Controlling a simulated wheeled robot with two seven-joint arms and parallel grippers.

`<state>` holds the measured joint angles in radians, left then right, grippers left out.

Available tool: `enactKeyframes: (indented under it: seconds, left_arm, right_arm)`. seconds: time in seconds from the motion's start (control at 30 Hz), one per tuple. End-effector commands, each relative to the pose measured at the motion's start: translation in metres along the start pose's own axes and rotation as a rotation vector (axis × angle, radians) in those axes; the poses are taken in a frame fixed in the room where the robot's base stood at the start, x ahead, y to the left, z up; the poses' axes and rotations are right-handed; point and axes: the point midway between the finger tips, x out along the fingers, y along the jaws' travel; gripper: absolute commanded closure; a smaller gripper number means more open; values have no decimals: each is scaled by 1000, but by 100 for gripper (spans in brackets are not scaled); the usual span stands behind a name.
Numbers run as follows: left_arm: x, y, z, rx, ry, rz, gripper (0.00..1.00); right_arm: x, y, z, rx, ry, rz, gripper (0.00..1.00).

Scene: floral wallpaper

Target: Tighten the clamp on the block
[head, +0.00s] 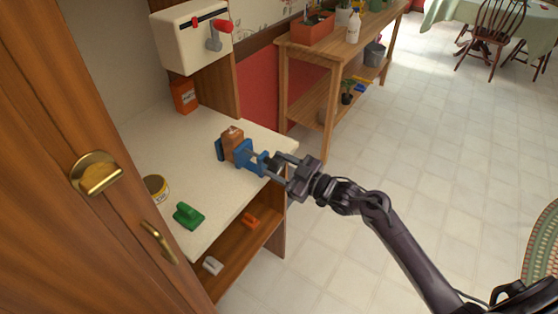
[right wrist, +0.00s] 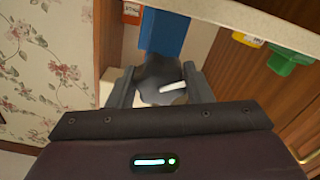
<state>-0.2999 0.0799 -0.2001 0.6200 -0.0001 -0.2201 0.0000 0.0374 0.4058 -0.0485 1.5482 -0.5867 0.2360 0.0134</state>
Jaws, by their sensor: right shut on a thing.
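The blue clamp (head: 246,157) sits on the pale counter near its right edge, its jaws around a brown block (head: 232,138). In the right wrist view the clamp's blue body (right wrist: 163,32) is straight ahead. My right gripper (head: 278,165) comes in from the right. It is shut on the clamp's dark knob (right wrist: 157,78), which has a white mark and sits between the two fingers. In the head view the fingers partly hide the knob. My left gripper is not in view.
The counter (head: 200,195) also holds a green tool (head: 187,215), a yellow tin (head: 156,187) and an orange box (head: 183,96). A white wall box (head: 190,38) with a red-knobbed crank hangs above. A wooden door (head: 70,130) stands at left. Floor is clear at right.

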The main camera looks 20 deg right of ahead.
Motion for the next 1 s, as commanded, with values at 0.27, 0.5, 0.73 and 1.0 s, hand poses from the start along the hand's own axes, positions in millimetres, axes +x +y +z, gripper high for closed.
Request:
enactKeyframes:
  seconds: [0.27, 0.5, 0.73, 1.0]
  left_arm:
    - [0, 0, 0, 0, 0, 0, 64]
    - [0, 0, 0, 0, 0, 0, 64]
    - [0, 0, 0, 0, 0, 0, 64]
    - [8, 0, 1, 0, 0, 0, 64]
  right_arm:
    - [0, 0, 0, 8, 0, -1, 77]
    - [0, 0, 0, 7, 0, 0, 32]
    - [-1, 0, 1, 6, 0, 0, 32]
    - [-37, -2, 4, 6, -3, -1, 32]
